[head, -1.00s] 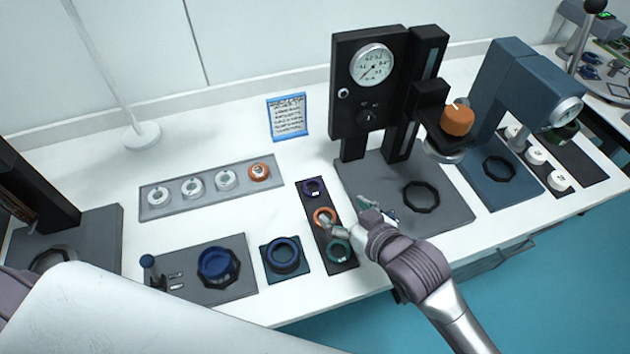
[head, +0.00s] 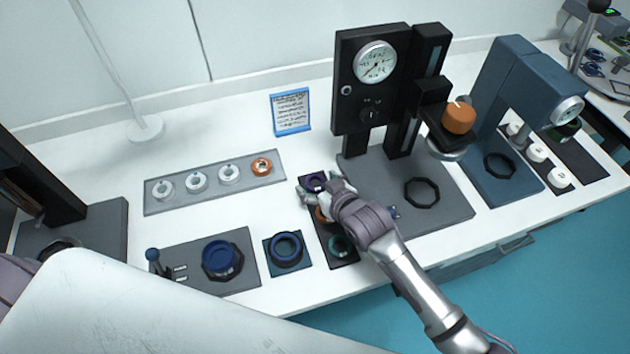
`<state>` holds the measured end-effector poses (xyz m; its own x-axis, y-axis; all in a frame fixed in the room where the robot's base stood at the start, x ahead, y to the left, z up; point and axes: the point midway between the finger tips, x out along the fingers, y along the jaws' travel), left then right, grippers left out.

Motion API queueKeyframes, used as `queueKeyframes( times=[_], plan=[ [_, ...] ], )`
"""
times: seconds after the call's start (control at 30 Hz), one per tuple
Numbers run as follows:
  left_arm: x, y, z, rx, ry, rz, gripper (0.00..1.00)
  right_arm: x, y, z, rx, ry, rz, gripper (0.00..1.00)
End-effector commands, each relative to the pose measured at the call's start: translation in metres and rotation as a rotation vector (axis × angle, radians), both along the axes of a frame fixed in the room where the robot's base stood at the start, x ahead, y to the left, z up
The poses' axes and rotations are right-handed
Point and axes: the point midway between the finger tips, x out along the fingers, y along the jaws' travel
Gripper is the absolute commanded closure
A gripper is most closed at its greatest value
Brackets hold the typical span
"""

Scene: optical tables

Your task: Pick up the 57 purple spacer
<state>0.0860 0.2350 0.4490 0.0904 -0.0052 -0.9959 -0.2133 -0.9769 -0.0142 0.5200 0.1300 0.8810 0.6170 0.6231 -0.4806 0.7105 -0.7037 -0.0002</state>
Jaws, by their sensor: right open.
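The purple spacer (head: 315,181) is a small dark purple ring at the far end of a narrow black tray (head: 345,261). My right gripper (head: 318,190) is open, with its fingers around or just above the purple spacer; I cannot tell whether they touch it. A green ring (head: 339,246) sits at the tray's near end. The label on the purple spacer is too small to read. My left gripper is not in view.
A grey tray (head: 214,199) with white rings and an orange ring lies to the left. A black gauge press (head: 376,105) stands just behind the right gripper. Blue rings (head: 286,249) sit at the front left. Clear white table lies around the blue-framed sheet (head: 290,115).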

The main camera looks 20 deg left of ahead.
Motion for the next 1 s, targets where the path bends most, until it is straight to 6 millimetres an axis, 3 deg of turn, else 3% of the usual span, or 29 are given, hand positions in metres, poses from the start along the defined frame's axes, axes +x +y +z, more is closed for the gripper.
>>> queueKeyframes(
  times=[0.17, 0.53, 0.83, 1.0],
  plan=[
    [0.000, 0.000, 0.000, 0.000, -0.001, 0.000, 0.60, 0.000, 0.000, 0.000, 0.000, 0.000, 0.000, 0.20],
    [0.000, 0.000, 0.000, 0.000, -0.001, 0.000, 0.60, 0.000, 0.000, 0.000, 0.000, 0.000, 0.000, 0.79],
    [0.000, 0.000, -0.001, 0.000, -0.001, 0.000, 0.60, 0.000, 0.000, 0.003, 0.001, -0.001, 0.000, 0.79],
    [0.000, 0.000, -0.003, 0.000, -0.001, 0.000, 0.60, 0.000, 0.000, 0.019, 0.003, -0.004, 0.001, 0.79]
  ],
)
